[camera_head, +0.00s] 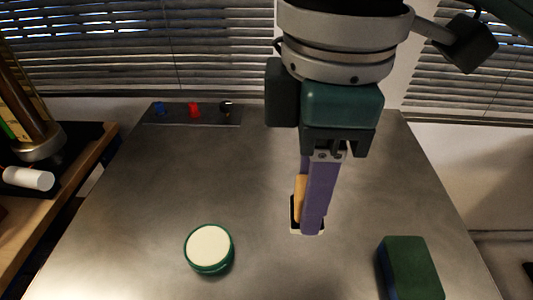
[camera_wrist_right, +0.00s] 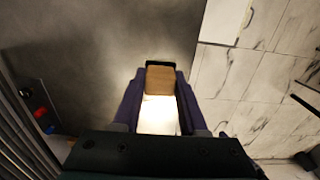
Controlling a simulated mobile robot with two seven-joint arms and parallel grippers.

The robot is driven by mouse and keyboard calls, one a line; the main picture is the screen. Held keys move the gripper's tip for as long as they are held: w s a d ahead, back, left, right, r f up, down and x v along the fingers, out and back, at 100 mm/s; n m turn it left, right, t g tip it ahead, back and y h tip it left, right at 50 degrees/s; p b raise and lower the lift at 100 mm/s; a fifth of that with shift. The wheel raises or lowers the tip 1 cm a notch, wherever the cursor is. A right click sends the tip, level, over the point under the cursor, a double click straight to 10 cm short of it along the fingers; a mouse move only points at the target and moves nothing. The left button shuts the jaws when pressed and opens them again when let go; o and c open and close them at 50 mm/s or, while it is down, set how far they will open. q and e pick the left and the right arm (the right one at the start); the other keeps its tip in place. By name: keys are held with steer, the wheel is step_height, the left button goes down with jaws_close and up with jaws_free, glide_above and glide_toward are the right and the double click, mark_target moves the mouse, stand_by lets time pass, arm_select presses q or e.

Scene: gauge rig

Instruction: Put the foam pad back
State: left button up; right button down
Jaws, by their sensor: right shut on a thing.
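My right gripper (camera_head: 315,228) reaches down from the top over the grey table, its purple fingers shut on a tan block (camera_head: 299,198). In the right wrist view the tan block (camera_wrist_right: 160,79) sits between the two fingertips (camera_wrist_right: 160,90), with a dark edge beyond it and a bright white area on the near side. At the fingertips in the head view a black patch with a pale rim shows, partly hidden by the finger. I cannot tell whether the block touches the table, nor surely that it is the foam pad. My left gripper is out of view.
A round green piece with a cream top (camera_head: 209,246) stands left of the gripper. A green block with a blue side (camera_head: 411,268) lies at the front right. A strip with blue, red and black knobs (camera_head: 193,112) is at the back left. The table's middle left is clear.

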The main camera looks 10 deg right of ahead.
step_height(320, 180, down, 11)
steer(key=shift+r+b, duration=0.1)
steer(key=shift+b, duration=0.75)
steer(key=shift+f+b, duration=0.5)
steer(key=shift+f, duration=1.5)
